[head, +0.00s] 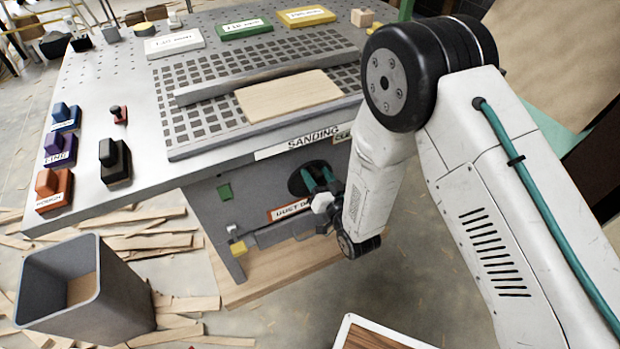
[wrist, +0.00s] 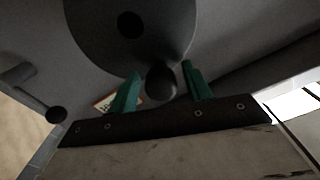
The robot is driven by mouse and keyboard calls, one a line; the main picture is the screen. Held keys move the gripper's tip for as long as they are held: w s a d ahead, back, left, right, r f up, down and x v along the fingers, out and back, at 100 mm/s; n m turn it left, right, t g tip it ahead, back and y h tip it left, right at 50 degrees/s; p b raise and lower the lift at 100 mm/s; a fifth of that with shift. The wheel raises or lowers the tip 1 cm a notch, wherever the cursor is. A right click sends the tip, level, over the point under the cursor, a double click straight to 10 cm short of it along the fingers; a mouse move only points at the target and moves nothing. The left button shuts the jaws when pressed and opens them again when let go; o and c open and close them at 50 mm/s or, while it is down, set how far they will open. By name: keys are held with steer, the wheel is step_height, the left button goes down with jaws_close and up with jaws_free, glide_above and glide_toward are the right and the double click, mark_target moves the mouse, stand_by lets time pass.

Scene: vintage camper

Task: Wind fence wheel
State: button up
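The fence wheel (head: 296,183) is a dark round disc on the front panel of the grey sanding table. It is partly covered by my gripper in the head view. In the wrist view the wheel (wrist: 100,25) fills the top middle, with a dark hole and a rounded dark knob (wrist: 161,82) near its lower edge. My gripper (head: 319,176) has teal fingers pointing at the wheel. In the wrist view its fingers (wrist: 161,69) are apart, one on each side of the knob. Gaps show between the fingers and the knob. How deep the fingertips reach is unclear.
A fence bar (head: 265,78) and a pale board (head: 288,95) lie on the gridded tabletop. A grey bin (head: 90,300) and wood scraps (head: 150,235) are on the floor.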

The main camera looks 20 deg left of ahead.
stand_by(0.4)
steer(key=shift+v, duration=2.55)
steer(key=v, duration=0.8)
step_height(320, 180, down, 10)
steer(key=s+d+n+g+h, duration=0.1)
steer(key=s+d+g+h, duration=0.15)
steer(key=g+h, duration=0.3)
steer(key=w+d+r+g+h, duration=0.1)
steer(key=d+r+g+h, duration=0.1)
steer(key=d+h, duration=0.3)
steer(key=s+d+r+m+g+h, duration=0.1)
steer(key=d+r+g+h, duration=0.1)
steer(key=d+r, duration=0.65)
steer(key=s+d+r+m+g+h, duration=0.1)
steer(key=d+r+g+h, duration=0.15)
steer(key=d+r, duration=0.6)
steer(key=s+d+r+m, duration=0.1)
steer(key=s+d+r, duration=0.3)
steer(key=r, duration=0.4)
steer(key=s+d+r+m+t, duration=0.1)
steer(key=s+d+r, duration=0.3)
steer(key=r, duration=0.4)
steer(key=s+d+r+m+y, duration=0.1)
steer(key=s+d+r, duration=0.3)
steer(key=r, duration=0.5)
steer(key=shift+d+m+t, duration=0.4)
steer(key=shift+d+m, duration=0.05)
steer(key=shift+m, duration=0.45)
